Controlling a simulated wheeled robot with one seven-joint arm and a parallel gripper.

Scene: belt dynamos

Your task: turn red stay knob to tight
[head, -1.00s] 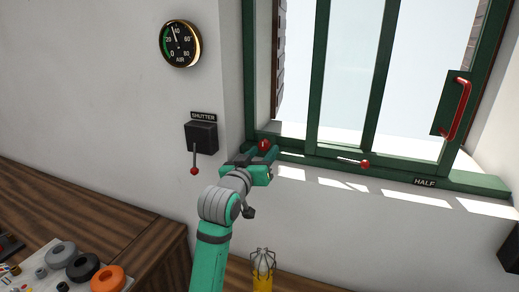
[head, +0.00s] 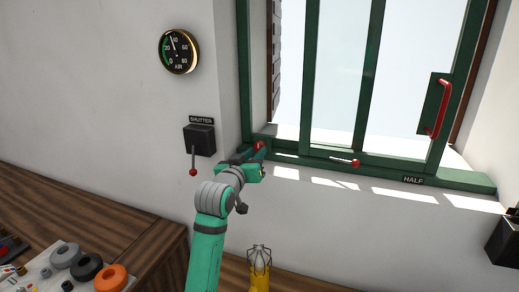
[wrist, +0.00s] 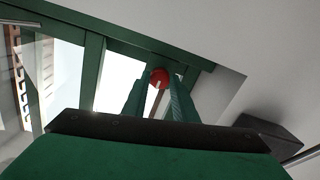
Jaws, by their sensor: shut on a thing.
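The red stay knob (head: 259,146) is a small red ball at the left end of the green window's bottom rail. My gripper (head: 261,154) is at the knob, its green fingers shut on it. In the wrist view the red knob (wrist: 159,77) shows between the tips of my gripper's two fingers (wrist: 158,88), with a thin stem below it. The fingers hide part of the knob and its base. I cannot see a tight mark or which way the knob is turned.
A red-tipped lever (head: 352,162) sits on the rail to the right, near a HALF label (head: 413,180). The black shutter box (head: 200,140) with its red-tipped lever is on the wall left of my arm. A yellow object (head: 260,275) stands below.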

